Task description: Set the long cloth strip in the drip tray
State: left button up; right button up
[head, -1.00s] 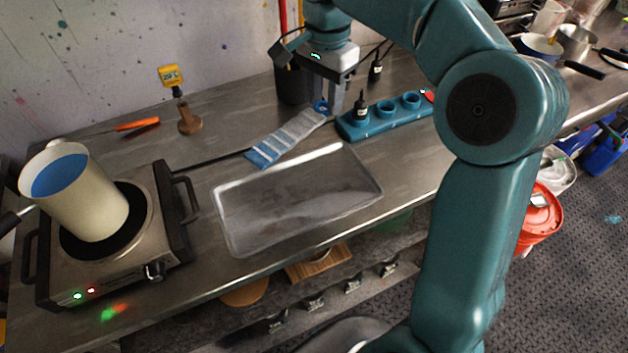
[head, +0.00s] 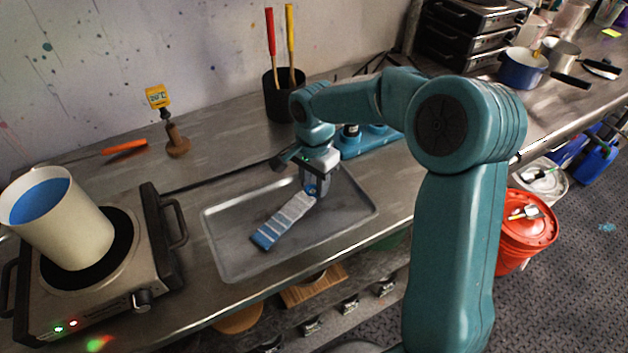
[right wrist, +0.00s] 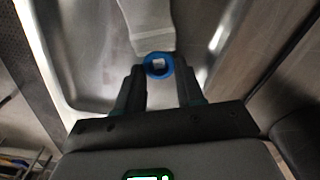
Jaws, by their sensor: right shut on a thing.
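The long cloth strip (head: 284,220) is banded white, grey and blue, with a blue ring at its upper end. It lies slanted within the outline of the metal drip tray (head: 222,262) in the head view; whether its whole length touches the tray floor I cannot tell. My right gripper (head: 312,190) is at the strip's upper right end, over the tray, shut on the ring. In the right wrist view the blue ring (right wrist: 159,65) sits between the fingertips, with the pale cloth (right wrist: 147,22) stretching away from it. My left gripper is not in view.
A hot plate (head: 150,240) with a cream pot of blue liquid (head: 62,225) stands to the left. A dark holder with red and yellow handles (head: 284,100) stands behind the tray. A teal rack (head: 378,138) is behind my right gripper. A thermometer stand (head: 176,142) is at the back left.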

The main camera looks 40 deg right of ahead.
jog(key=shift+s+a+r, duration=0.1)
jog(key=o, duration=0.9)
jog(key=shift+o, duration=0.2)
notch_tip(320, 180, up, 12)
jog(key=shift+p, duration=0.45)
